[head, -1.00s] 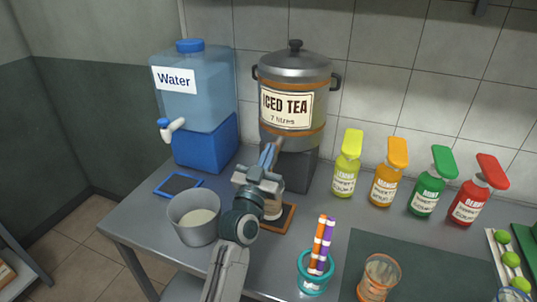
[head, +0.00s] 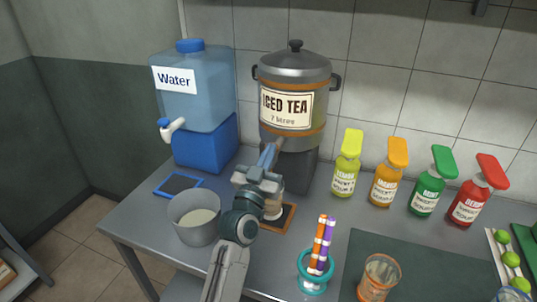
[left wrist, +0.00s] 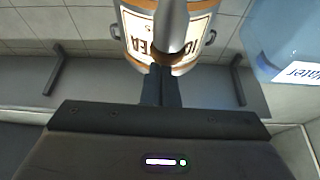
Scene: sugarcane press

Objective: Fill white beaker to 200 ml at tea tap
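The iced tea urn (head: 292,75) stands at the back of the counter. Its tap (left wrist: 172,25) shows as a grey rounded piece just ahead of my fingers in the left wrist view. My left gripper (head: 268,155) is at the tap in front of the urn, with its two dark fingers (left wrist: 160,86) close together and nothing visible between them. The white beaker (head: 273,210) stands below the gripper on the brown-framed mat (head: 288,222). My wrist partly covers it, and its fill level cannot be read. My right gripper is not in view.
A water dispenser (head: 200,95) on a blue block stands left of the urn. A grey pot (head: 194,232) with pale liquid is left of my arm. A teal cup with striped sticks (head: 314,272), a glass (head: 379,278) and several syrup bottles (head: 387,180) stand to the right.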

